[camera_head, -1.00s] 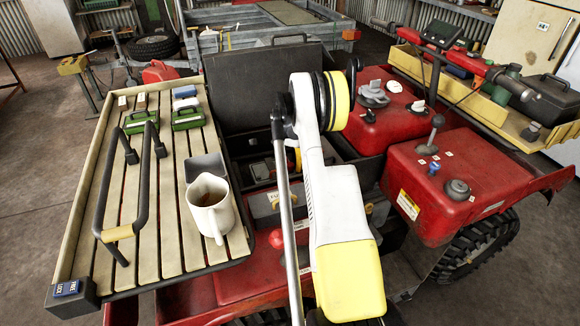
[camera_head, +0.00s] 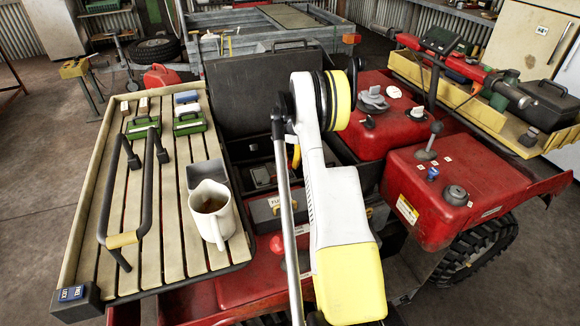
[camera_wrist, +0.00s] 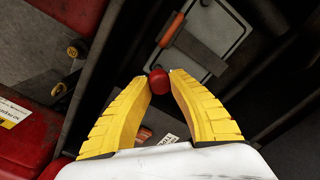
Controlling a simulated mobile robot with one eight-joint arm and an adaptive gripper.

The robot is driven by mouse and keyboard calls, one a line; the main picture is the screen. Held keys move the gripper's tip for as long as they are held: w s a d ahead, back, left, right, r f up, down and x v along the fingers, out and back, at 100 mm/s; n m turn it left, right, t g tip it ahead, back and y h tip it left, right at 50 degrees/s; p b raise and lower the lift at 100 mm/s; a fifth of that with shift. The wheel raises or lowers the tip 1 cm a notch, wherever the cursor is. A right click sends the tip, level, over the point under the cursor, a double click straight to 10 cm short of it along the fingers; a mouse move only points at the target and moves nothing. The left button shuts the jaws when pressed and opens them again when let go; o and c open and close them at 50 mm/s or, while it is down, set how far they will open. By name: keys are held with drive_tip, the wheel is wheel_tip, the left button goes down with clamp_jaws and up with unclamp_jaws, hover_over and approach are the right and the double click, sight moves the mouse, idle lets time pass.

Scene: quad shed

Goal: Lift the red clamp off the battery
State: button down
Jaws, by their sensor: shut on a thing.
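My gripper (camera_wrist: 160,79) shows in the wrist view with its two yellow fingers closed at the tips on a small round red piece, the red clamp (camera_wrist: 158,83). Only its rounded end shows between the fingertips. Whether it touches anything below cannot be told. I cannot clearly make out the battery; a dark area with a brownish block and white label lies partly hidden between the fingers. In the head view my arm covers most of the gripper, and only a bit of yellow finger (camera_head: 296,156) shows by the dark open compartment behind the arm.
A slatted rack (camera_head: 88,225) on the left carries a cream jug (camera_head: 212,218), green cases and a black bar handle (camera_head: 146,195). Red tanks (camera_head: 445,185) stand right of my arm. A dark upright lid (camera_head: 262,88) stands behind the compartment. The wrist view shows a grey panel with an orange handle (camera_wrist: 171,28).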

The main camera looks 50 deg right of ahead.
drive_tip(key=w+r+p, duration=0.1)
drive_tip(key=r, duration=0.1)
drive_tip(key=w+d+r+p, duration=0.1)
drive_tip(key=r, duration=0.1)
drive_tip(key=w+r+p, duration=0.1)
drive_tip(key=r, duration=0.2)
drive_tip(key=shift+d, duration=0.35)
drive_tip(key=shift+w+d+r+p, duration=0.35)
drive_tip(key=shift+w+r+p, duration=0.05)
drive_tip(key=shift+w+r, duration=0.35)
drive_tip(key=c, duration=1.1)
unclamp_jaws()
drive_tip(key=shift+c, duration=0.2)
drive_tip(key=shift+o, duration=0.2)
drive_tip(key=shift+w+f, duration=0.15)
drive_tip(key=shift+r, duration=0.2)
